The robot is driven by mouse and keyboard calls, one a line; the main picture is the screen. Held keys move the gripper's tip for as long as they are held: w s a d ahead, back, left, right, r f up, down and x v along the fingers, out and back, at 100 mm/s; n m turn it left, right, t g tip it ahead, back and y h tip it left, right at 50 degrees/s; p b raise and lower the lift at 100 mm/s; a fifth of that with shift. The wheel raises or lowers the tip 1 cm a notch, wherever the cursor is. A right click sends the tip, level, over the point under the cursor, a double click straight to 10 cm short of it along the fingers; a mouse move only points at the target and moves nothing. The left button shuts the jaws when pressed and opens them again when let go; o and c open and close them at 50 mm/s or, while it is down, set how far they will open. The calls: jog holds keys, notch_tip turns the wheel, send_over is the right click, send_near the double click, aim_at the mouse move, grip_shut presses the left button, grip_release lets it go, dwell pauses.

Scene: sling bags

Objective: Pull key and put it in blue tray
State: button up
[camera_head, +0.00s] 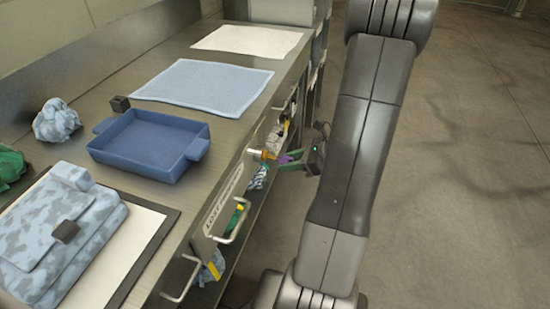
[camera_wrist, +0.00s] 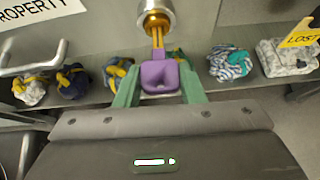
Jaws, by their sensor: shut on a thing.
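The key (camera_wrist: 160,76) has a purple head and a brass-coloured shaft. In the wrist view its shaft runs into a brass-and-silver lock (camera_wrist: 156,20) on the drawer front. How deep the shaft sits is hidden. My gripper (camera_wrist: 157,88) has green fingers shut on the purple head, one on each side. In the head view my gripper (camera_head: 292,162) is beside the counter front, with the purple key head (camera_head: 286,158) small between its fingers. The empty blue tray (camera_head: 150,144), with two side handles, sits on the counter to the left.
A camouflage sling bag (camera_head: 55,235) lies on a white-topped board at the near left. A crumpled blue bag (camera_head: 57,121), a small dark block (camera_head: 120,104) and a light blue cloth (camera_head: 205,86) are on the counter. Drawer handles (camera_head: 182,279) jut from the front. Several bags lie on the shelf below.

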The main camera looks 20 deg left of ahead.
jog(key=shift+d, duration=1.85)
jog(key=d+p, duration=0.1)
jog(key=d, duration=0.3)
jog(key=shift+s, duration=0.1)
jog(key=w+d+r+m+t+h, duration=0.25)
jog(key=w+m+t+h, duration=0.2)
jog(key=w+m, duration=0.35)
jog(key=w+d+r+m+t+h, duration=0.1)
jog(key=w+d+m+t+h, duration=0.25)
jog(key=w+m+t, duration=0.4)
notch_tip(320, 180, up, 14)
jog(key=w+n+g+p, duration=0.1)
jog(key=w+p, duration=0.1)
jog(key=p, duration=1.2)
jog(key=shift+a, duration=0.25)
